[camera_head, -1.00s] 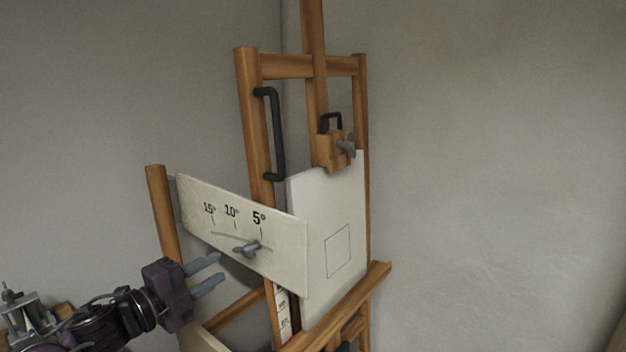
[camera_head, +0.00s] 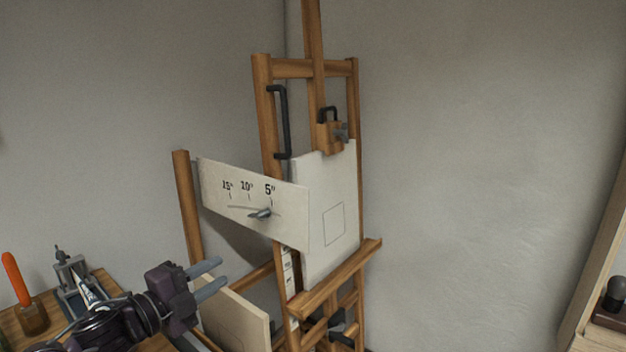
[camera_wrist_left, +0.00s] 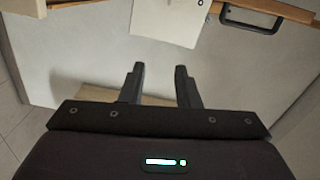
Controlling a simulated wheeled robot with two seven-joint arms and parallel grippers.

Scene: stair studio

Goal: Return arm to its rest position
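My left gripper (camera_head: 213,278) comes in from the lower left in the head view, its two grey fingers apart and pointing right. In the left wrist view the fingers (camera_wrist_left: 160,84) stand apart with nothing between them. A wooden easel (camera_head: 265,120) stands to the right of the gripper, clear of it. It carries a white angle board (camera_head: 225,200) marked 15°, 10° and 5° with a grey wing knob (camera_head: 260,213), and a white canvas (camera_head: 340,185) with a square outline. My right gripper does not show.
A wooden bench (camera_head: 112,285) at the lower left holds an orange-handled tool (camera_head: 15,279) and a grey metal vise-like device (camera_head: 72,275). A pale panel (camera_head: 235,322) leans below the gripper. A wooden shelf (camera_head: 603,260) stands at the right edge. The wall between is bare.

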